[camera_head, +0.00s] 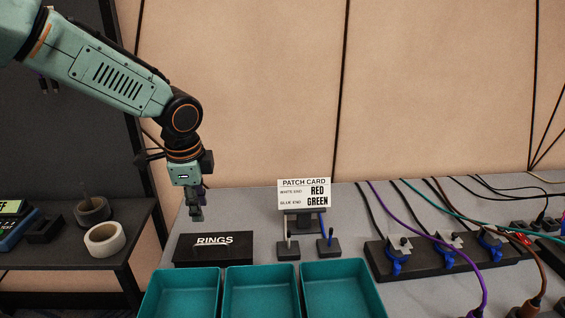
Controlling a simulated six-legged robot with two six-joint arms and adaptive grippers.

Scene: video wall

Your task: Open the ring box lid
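The ring box (214,248) is a black box marked RINGS on the grey table, left of centre. Its lid looks shut. My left gripper (197,212) points down just above the back left part of the box. Its fingers are dark and small, and I cannot tell whether they are open or shut, or whether they touch the lid. My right gripper is not in view.
Three teal trays (262,293) stand in front of the box. A patch card (304,193) on a stand is to the right. A black strip (441,257) with blue-handled clamps and cables lies farther right. A side shelf (60,255) holds tape rolls (104,239).

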